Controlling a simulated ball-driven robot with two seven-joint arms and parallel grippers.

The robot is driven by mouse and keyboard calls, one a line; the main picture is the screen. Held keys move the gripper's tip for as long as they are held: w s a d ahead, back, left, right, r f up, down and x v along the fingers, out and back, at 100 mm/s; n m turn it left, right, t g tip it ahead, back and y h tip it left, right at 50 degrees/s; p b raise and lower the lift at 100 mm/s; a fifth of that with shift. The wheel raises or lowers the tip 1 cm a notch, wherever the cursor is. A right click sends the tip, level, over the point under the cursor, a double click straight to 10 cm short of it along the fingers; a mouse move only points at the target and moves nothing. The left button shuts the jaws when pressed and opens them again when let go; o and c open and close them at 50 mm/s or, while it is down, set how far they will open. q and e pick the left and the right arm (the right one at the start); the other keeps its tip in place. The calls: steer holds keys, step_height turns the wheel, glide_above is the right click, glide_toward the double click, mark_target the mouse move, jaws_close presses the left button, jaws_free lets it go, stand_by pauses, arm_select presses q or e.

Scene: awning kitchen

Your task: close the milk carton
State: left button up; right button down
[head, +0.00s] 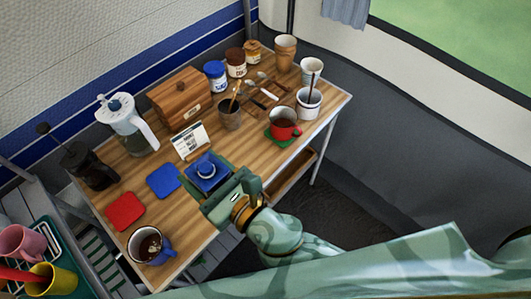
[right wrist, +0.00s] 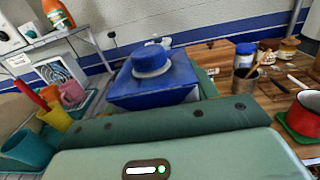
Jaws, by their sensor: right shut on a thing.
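The milk carton (head: 201,182) is a blue box standing on the wooden table, seen from above in the head view. A round blue cap (head: 205,167) with a pale rim sits on its top; I cannot tell how firmly it is seated. My right gripper (head: 212,186) is shut on the carton from the front right, its green fingers beside the carton's sides. In the right wrist view the carton's blue top (right wrist: 150,94) and cap (right wrist: 152,59) rise beyond the green gripper body, which hides the carton's lower part. My left gripper is not in view.
A small sign (head: 190,141) stands just behind the carton. Blue (head: 163,180) and red (head: 125,211) coasters lie to the left. A red mug (head: 285,125) stands to the right, and a blue-handled mug (head: 150,246) at the front left. A wooden bread box (head: 181,97) stands behind.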

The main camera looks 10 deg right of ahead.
steer(key=shift+w+d+r, duration=0.1)
steer(key=shift+d, duration=0.1)
arm_select(q)
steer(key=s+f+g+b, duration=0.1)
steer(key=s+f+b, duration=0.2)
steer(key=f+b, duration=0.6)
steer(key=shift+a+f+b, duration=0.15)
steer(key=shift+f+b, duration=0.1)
steer(key=shift+b, duration=0.15)
arm_select(e)
steer(key=w+d+f, duration=0.4)
steer(key=w+f, duration=0.5)
steer(key=w, duration=0.3)
steer(key=shift+w+d, duration=0.15)
steer(key=shift+w, duration=0.05)
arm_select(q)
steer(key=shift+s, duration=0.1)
arm_select(e)
steer(key=shift+f, duration=0.1)
